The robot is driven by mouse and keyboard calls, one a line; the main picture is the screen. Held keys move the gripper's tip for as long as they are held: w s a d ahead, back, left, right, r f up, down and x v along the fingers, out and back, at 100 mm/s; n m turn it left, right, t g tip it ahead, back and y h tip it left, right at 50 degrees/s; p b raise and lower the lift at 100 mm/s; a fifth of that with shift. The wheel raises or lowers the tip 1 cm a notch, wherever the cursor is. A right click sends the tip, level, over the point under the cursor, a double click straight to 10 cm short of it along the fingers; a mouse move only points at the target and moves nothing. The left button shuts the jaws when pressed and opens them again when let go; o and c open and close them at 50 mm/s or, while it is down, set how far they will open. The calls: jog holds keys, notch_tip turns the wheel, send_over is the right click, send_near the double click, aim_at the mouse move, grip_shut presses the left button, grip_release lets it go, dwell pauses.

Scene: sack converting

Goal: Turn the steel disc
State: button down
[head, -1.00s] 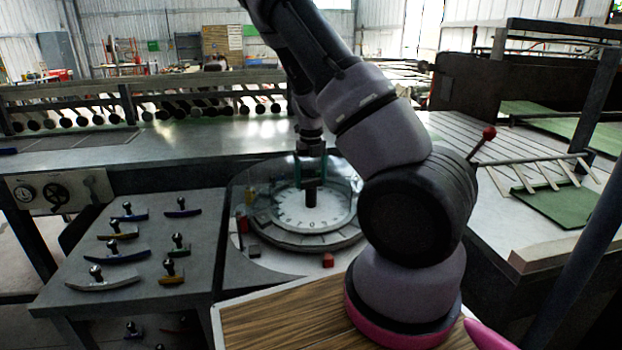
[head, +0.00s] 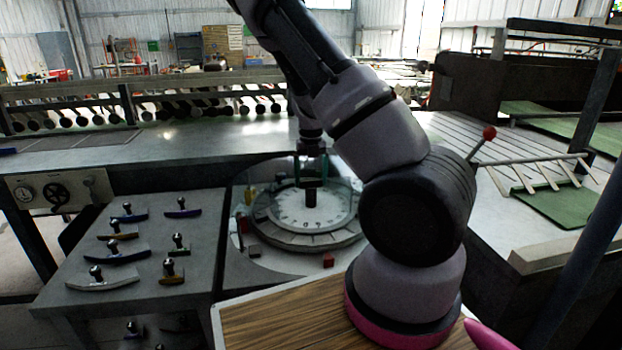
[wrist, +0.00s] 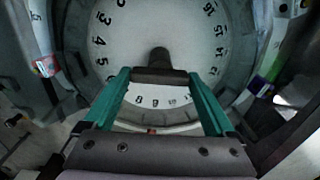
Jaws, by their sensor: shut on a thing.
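The steel disc (head: 285,210) is a round, pale plate with dark numbers near its rim, lying flat in a round recess of the bench. It fills much of the wrist view (wrist: 200,45). A dark upright post (head: 311,199) stands at its middle and also shows in the wrist view (wrist: 159,57). My gripper (head: 311,183), with green fingers and dark tips, is above the disc's middle, shut on the top of the post. In the wrist view the tips (wrist: 160,75) meet at the post and partly hide it.
A grey side table (head: 140,225) on the left holds several curved pieces with black knobs. Small red (head: 328,260) and dark (head: 254,251) blocks lie around the disc. A clear curved guard (head: 240,195) stands around it. A red-knobbed lever (head: 488,134) is at right.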

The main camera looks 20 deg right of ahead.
jog(key=shift+w+r, duration=0.1)
grip_release()
notch_tip(320, 180, up, 11)
dwell(0.3)
